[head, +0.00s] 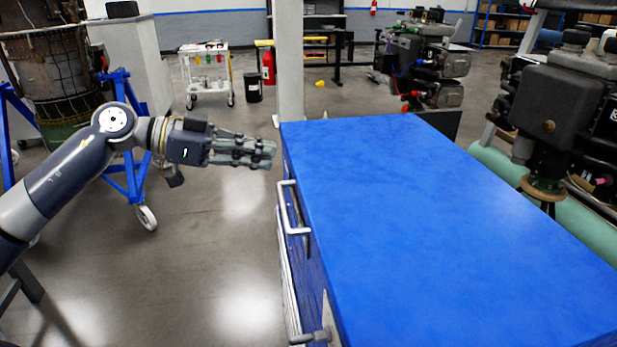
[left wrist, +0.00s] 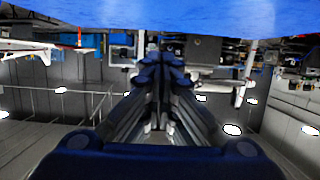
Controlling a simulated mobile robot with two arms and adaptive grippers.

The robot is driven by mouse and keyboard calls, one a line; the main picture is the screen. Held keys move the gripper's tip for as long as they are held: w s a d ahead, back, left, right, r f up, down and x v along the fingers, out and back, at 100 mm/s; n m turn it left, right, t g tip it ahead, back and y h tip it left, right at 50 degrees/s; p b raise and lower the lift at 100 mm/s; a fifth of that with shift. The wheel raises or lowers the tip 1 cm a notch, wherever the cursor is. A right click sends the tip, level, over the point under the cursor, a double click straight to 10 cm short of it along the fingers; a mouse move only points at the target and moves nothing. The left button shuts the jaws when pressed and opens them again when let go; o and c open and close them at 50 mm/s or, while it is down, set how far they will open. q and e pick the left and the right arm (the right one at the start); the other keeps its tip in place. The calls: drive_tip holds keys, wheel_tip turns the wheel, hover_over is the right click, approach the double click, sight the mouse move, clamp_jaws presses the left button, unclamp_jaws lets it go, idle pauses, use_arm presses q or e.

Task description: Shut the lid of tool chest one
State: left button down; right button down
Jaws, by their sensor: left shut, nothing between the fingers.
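The tool chest (head: 300,255) is a long blue box with its flat blue lid (head: 430,215) on top. The lid lies level and I see no gap under its left edge; its right side is hidden. A silver handle (head: 290,208) is on the chest's left side. My left gripper (head: 270,153) is shut and empty, just left of the chest's far left corner, and does not clearly touch it. In the left wrist view the shut fingers (left wrist: 158,68) point ahead, with a blue surface across the top. My right gripper is not in view.
Dark machinery on a green base (head: 570,130) stands close to the chest's right side. A pale pillar (head: 290,60) rises behind the far left corner. A blue wheeled stand (head: 140,190) is behind my left arm. The floor (head: 200,270) left of the chest is open.

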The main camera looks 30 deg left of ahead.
use_arm(q)
drive_tip(key=p, duration=0.5)
hover_over(308, 208)
drive_tip(key=f, duration=0.5)
drive_tip(key=shift+d+f, duration=0.2)
drive_tip(key=shift+f, duration=0.05)
drive_tip(key=shift+s+a+f, duration=0.1)
drive_tip(key=shift+a+f, duration=0.05)
drive_tip(key=shift+f, duration=0.65)
